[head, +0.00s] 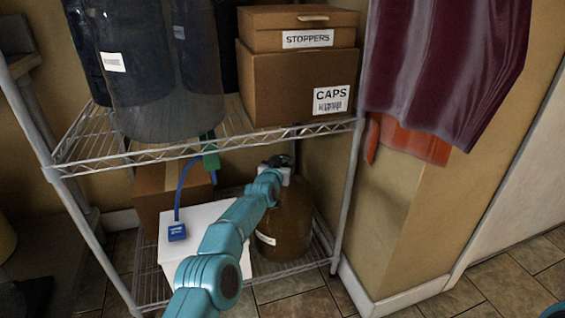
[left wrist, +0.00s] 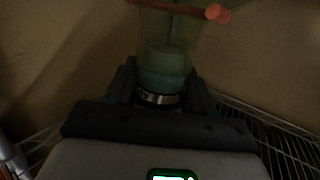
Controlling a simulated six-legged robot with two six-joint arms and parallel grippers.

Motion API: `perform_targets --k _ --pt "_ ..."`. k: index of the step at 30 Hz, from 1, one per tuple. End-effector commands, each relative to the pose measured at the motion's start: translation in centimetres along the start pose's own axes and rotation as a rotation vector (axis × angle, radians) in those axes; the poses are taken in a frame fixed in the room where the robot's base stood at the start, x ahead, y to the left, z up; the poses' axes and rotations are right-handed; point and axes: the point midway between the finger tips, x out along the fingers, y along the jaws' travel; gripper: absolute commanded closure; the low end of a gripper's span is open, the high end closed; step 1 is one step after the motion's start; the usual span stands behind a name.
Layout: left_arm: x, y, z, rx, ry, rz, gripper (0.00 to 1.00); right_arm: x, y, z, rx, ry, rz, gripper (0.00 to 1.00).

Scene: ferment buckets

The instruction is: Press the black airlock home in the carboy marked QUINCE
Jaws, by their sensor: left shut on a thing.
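A brown carboy (head: 287,222) stands on the lower rack shelf. It bears a white label too small to read. My left arm reaches from the bottom of the head view to the carboy's top. There my dark left gripper (head: 277,161) hides the neck. In the left wrist view, the left gripper (left wrist: 160,88) is shut on a see-through greenish airlock (left wrist: 166,55) with a reddish rim and a shiny band near its base. It does not look black in this dim view. Whether its stopper is seated cannot be seen. My right gripper is not in view.
A rack post (head: 347,200) stands at right.

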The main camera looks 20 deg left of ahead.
Motion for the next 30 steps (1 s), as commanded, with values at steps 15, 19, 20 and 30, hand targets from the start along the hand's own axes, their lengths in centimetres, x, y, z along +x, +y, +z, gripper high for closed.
perform_targets --k 15,19,20,30 --pt "0.01 0.09 0.71 -0.001 -0.019 0.003 0.77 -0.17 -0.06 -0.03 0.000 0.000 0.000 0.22" --pt "0.01 0.09 0.69 -0.001 -0.018 0.003 0.77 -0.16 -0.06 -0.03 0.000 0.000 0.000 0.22" --pt "0.01 0.09 0.68 -0.001 -0.018 0.003 0.77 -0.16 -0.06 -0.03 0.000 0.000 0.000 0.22" --pt "-0.01 0.05 0.22 -0.001 -0.010 0.002 0.17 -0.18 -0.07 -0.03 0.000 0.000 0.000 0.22"
